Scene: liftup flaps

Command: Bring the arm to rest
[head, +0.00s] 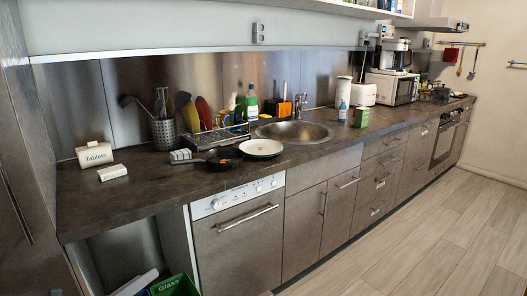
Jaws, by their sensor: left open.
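Only a small dark part of what looks like my left gripper (56,292) shows at the bottom left edge, in front of the tall cabinet. It is open, and I see nothing held in it. Most of it and of its arm is cut off by the frame. It is low, below the countertop (130,208) and apart from it. My right gripper is not in view.
A green Glass bin (175,287) stands in the open bay below. The tall cabinet (20,170) borders the left. The floor (430,240) at right is clear.

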